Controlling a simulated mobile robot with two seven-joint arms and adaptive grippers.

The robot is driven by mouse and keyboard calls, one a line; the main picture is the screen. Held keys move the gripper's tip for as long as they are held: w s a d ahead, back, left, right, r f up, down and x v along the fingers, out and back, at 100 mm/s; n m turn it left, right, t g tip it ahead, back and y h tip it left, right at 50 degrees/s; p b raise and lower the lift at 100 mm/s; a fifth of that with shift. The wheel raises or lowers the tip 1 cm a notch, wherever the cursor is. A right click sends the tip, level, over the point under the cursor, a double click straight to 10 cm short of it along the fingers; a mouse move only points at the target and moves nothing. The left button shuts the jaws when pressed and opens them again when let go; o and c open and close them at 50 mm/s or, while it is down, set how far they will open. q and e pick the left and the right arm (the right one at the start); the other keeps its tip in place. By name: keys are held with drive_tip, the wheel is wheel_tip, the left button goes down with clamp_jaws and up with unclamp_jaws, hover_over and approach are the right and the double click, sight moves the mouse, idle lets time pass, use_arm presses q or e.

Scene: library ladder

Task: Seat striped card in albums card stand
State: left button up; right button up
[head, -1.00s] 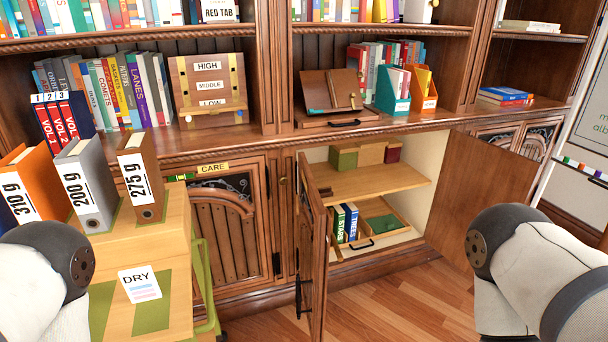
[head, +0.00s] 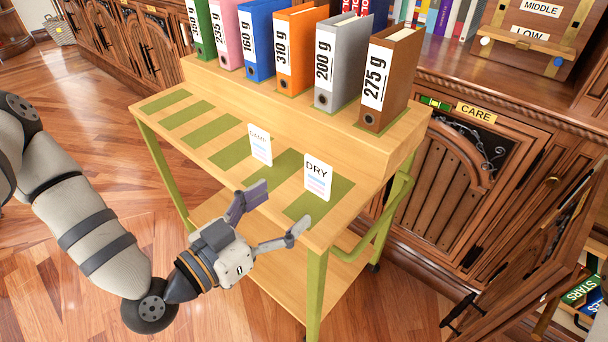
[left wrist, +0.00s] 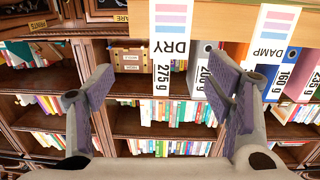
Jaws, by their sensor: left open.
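Two white cards with pink and blue stripes stand on the wooden cart top (head: 160,103). The DRY card (head: 318,178) stands near the front right corner; the other card (head: 260,145) stands to its left and reads DAMP in the left wrist view (left wrist: 273,35). The DRY card also shows there (left wrist: 171,30). My left gripper (head: 277,212) is open and empty at the cart's front edge, its fingers spread just short of the two cards. I cannot make out which thing is the albums card stand. My right gripper is not in view.
Several labelled binders (head: 335,75) stand in a row at the cart's back. Green strips (head: 213,133) mark its top. A green rail (head: 385,215) runs along its right side. An open cabinet door (head: 530,270) is at the lower right. Floor at left is clear.

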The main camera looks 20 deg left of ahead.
sight(317, 166)
use_arm(q)
drive_tip(key=shift+t, duration=0.4)
drive_tip(key=x, duration=0.8)
drive_tip(key=a+x, duration=0.1)
drive_tip(key=x, duration=0.3)
drive_tip(key=shift+w+a+r+b, duration=0.1)
drive_tip(key=shift+w+r+b, duration=0.15)
drive_tip(key=shift+r+b, duration=0.15)
drive_tip(key=c, duration=0.9)
